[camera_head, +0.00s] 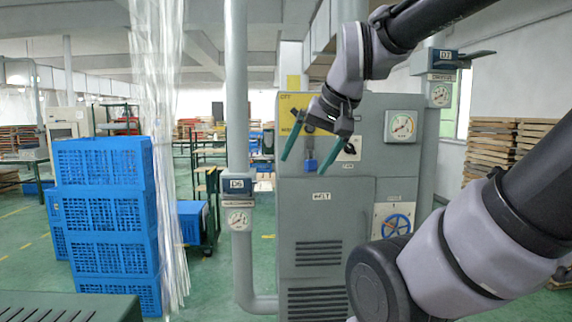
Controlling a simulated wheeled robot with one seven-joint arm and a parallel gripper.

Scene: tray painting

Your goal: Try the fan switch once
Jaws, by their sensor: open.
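A grey-green machine cabinet (328,230) stands in the middle of the head view with controls on its upper front. A pale plate with a dark knob (350,148) sits right of my gripper, with a small label below it. A small blue part (311,165) shows between the fingers. I cannot read which of these is the fan switch. My gripper (300,168) has two teal fingers spread apart, pointing down in front of the panel, with nothing held. Its distance from the panel cannot be told. My gripper and wrist hide part of the upper panel.
A round gauge (401,126) and a blue handwheel (396,224) are on the cabinet's right side. A vertical pipe (238,120) with a gauge stands to its left. Stacked blue crates (105,215) and a clear strip curtain (160,120) are further left. Wooden pallets (495,145) are at right.

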